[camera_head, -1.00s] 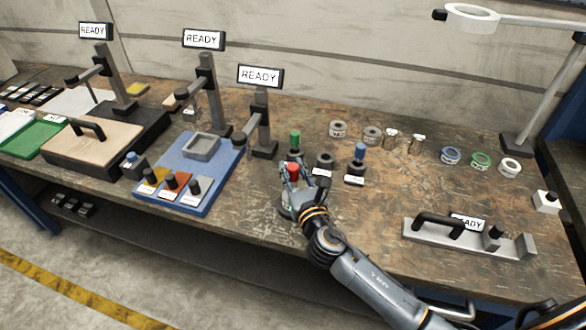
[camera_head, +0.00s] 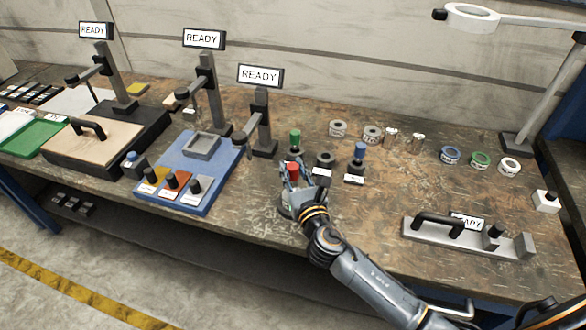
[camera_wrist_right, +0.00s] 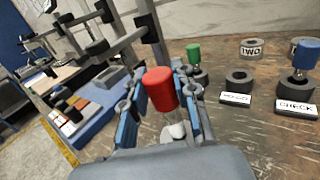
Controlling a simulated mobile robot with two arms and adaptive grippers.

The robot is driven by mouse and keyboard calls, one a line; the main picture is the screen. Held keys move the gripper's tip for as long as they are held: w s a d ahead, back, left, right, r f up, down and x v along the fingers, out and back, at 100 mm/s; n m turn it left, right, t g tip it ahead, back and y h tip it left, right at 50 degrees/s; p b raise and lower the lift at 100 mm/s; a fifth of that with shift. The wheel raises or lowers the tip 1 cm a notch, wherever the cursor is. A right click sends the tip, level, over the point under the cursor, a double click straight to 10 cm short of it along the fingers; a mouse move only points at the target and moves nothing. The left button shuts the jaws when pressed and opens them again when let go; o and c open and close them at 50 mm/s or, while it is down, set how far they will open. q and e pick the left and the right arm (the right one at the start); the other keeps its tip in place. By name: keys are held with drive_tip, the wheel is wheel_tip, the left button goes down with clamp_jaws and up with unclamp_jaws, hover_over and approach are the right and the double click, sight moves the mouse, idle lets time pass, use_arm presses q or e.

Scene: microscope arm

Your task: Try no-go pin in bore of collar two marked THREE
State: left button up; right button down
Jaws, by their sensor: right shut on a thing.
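My right gripper (camera_head: 299,186) is shut on a red-capped pin (camera_head: 293,169). In the right wrist view the red cap (camera_wrist_right: 160,89) stands upright between the blue-padded fingers (camera_wrist_right: 166,112), with a pale shaft below it. Whether the shaft is in a bore is hidden by the gripper. A grey round part (camera_head: 286,209) shows under the fingers, too covered to identify. A dark round holder (camera_wrist_right: 239,79) behind a label, which seems to read NO-GO (camera_wrist_right: 235,98), is empty. Two grey collars stand behind; one is marked TWO (camera_wrist_right: 251,48). My left gripper is not in view.
A green pin (camera_head: 295,138) and a blue pin (camera_head: 360,151) stand in holders close behind the gripper. Blue, green and white rings (camera_head: 480,159) sit at the right. A grey fixture (camera_head: 440,238) is at the front right. The bench between is clear.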

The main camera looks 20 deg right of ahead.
use_arm(q)
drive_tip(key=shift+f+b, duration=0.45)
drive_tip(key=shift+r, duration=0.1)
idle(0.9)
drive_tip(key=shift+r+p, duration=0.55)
drive_tip(key=shift+p, duration=0.1)
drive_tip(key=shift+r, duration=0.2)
idle(3.3)
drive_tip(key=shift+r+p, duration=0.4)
drive_tip(key=shift+p, duration=0.2)
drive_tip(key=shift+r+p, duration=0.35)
idle(1.5)
